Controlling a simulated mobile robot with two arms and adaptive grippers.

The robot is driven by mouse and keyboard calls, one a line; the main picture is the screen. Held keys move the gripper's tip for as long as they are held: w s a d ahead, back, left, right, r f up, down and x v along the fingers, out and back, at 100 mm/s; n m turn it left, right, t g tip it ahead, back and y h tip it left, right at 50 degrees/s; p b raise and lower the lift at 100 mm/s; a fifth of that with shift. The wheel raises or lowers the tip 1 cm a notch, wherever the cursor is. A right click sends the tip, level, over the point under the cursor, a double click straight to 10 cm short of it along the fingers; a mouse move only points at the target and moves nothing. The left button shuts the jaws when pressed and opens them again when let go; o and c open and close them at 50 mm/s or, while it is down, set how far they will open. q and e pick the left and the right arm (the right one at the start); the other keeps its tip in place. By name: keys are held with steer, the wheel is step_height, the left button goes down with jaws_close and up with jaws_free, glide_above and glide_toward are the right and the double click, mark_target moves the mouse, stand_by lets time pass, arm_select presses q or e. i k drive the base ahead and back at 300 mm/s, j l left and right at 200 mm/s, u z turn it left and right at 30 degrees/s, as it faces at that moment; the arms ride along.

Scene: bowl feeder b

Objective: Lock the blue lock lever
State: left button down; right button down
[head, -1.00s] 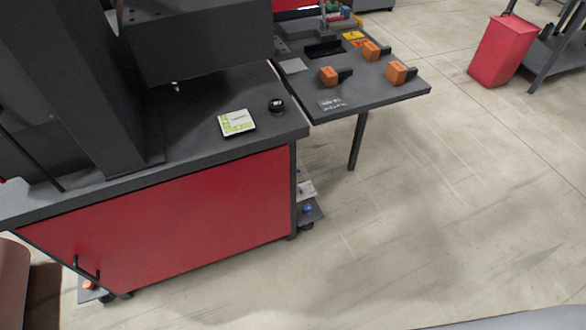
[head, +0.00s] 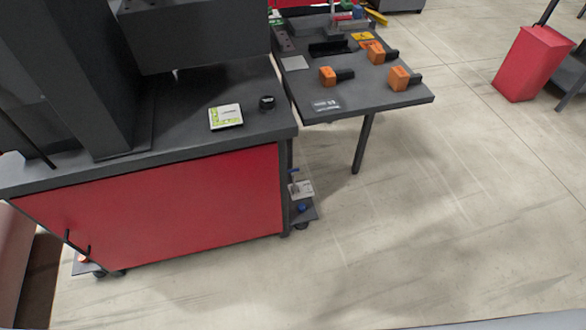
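A small blue part (head: 301,208) shows low down at the right end of the red-fronted cabinet (head: 170,210), on a dark foot plate near a caster (head: 301,226). It may be the blue lock lever, but it is too small to tell its shape or position. A second bit of blue shows a little higher, above a pale plate (head: 301,189) on the same end. A small orange part (head: 83,258) shows at the cabinet's lower left, near another caster (head: 99,274). Neither of my grippers is in view.
A dark side table (head: 410,100) on a leg holds several orange-and-black parts. A green-white box (head: 225,116) and a round black item (head: 267,103) lie on the cabinet top. A red bin (head: 531,65) stands far right. The floor (head: 430,220) in front and right is clear.

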mark_target(292, 170)
steer(key=l+u, duration=0.1)
steer(key=u, duration=0.3)
steer(key=i+l+u, duration=0.1)
steer(key=u, duration=0.3)
steer(key=l+u, duration=0.2)
steer(key=u, duration=0.2)
steer(key=l+u, duration=0.2)
steer(key=l, duration=0.3)
steer(key=l+u, duration=0.2)
steer(key=l, duration=0.25)
steer(key=l+u, duration=0.2)
steer(key=l, duration=0.3)
steer(key=k+l+u, duration=0.15)
steer(key=l, duration=0.3)
steer(key=k+l+u, duration=0.2)
steer(key=l, duration=0.3)
steer(key=k+l, duration=0.1)
steer(key=l, duration=0.7)
steer(key=k+l, duration=0.15)
steer(key=l, duration=0.25)
steer(key=k+l, duration=0.1)
steer(key=l, duration=0.3)
